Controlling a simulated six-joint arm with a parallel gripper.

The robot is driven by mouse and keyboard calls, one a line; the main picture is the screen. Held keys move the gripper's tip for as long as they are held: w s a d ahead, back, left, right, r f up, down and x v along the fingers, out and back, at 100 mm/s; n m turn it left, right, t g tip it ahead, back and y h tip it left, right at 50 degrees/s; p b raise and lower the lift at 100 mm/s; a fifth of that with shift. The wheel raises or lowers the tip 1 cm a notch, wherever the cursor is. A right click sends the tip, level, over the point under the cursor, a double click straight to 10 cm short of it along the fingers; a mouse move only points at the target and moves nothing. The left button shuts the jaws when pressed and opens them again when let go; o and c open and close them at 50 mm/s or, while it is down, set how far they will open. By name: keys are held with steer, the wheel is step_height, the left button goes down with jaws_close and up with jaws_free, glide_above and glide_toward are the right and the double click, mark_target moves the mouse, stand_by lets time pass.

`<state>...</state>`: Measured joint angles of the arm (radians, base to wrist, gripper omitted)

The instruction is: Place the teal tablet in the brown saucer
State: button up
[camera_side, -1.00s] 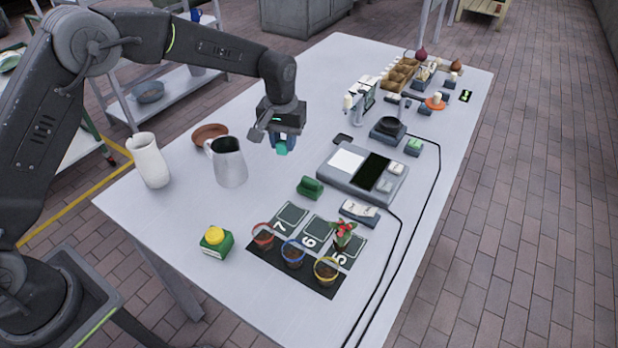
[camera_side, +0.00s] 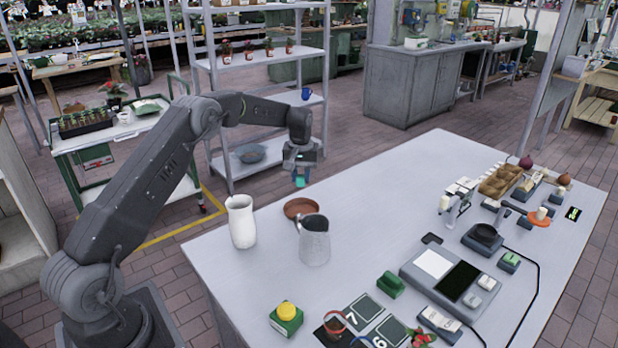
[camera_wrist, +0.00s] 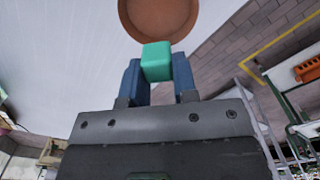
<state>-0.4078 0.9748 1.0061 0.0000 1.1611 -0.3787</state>
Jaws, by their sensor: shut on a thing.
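The teal tablet (camera_wrist: 157,62) is a small rounded block held between the blue fingers of my gripper (camera_wrist: 160,80) in the wrist view. In the side view my gripper (camera_side: 301,176) is shut on the teal tablet (camera_side: 300,182), which sticks out below the fingertips. The brown saucer (camera_side: 300,205) is a shallow round dish near the table's back left edge. In the side view the tablet appears above and just behind the saucer, apart from it. In the wrist view the brown saucer (camera_wrist: 150,18) lies beyond the tablet, partly cut off by the top edge.
A white vase (camera_side: 241,222) stands left of the saucer and a grey metal pitcher (camera_side: 315,243) just in front of it. The table's middle (camera_side: 400,190) is clear.

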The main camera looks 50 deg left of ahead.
mark_target(302, 210)
steer(key=shift+f, duration=4.6)
steer(key=o, duration=1)
steer(key=shift+d, duration=0.1)
steer(key=shift+c, duration=0.2)
steer(key=shift+r, duration=0.1)
steer(key=shift+r, duration=3.45)
